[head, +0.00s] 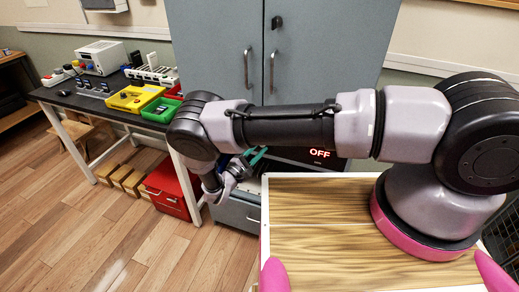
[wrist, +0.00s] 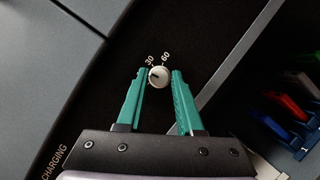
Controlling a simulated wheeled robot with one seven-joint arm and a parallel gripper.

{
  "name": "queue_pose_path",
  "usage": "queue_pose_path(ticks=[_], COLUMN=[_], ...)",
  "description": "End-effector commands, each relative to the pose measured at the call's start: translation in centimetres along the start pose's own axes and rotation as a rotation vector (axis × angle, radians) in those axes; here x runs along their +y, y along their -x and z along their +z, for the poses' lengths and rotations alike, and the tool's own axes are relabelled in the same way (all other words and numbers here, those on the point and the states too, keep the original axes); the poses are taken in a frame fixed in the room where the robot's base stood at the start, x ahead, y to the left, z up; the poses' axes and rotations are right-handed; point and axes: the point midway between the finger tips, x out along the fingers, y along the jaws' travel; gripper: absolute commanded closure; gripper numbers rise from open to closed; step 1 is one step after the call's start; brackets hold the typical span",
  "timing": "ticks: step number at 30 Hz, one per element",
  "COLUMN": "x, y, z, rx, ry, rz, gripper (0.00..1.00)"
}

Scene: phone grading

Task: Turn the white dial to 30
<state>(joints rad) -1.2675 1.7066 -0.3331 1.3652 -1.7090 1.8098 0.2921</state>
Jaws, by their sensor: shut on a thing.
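The small round white dial (wrist: 158,77) sits on a black panel in the wrist view, with the printed marks 30 and 60 just above it. A dark pointer mark shows on its face, but it is too small to read its setting surely. My gripper (wrist: 160,73) has its green fingers on either side of the dial, shut on it. In the head view my gripper (head: 256,157) reaches the left part of a black unit with a lit red OFF display (head: 320,153); my arm hides the dial there.
The word CHARGING is printed on the panel at lower left in the wrist view. Coloured items (wrist: 285,115) stand at right beyond a grey edge. In the head view, a black table (head: 105,98) with trays stands left, a grey cabinet (head: 300,50) behind.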

Motion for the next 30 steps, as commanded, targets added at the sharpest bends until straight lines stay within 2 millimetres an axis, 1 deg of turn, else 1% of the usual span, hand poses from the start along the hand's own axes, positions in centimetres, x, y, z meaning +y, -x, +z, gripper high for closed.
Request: queue_pose_path(ticks=[6,15,22,30], x=[0.20,0.24,0.28,0.25], y=[0.01,-0.04,-0.05,-0.07], z=[0.00,0.07,0.08,0.10], rx=[0.001,0.000,0.001,0.000], ry=[-0.182,-0.382,-0.472,-0.509], rz=[-0.077,-0.159,-0.196,-0.212], gripper=[1.00,1.00,1.00,1.00])
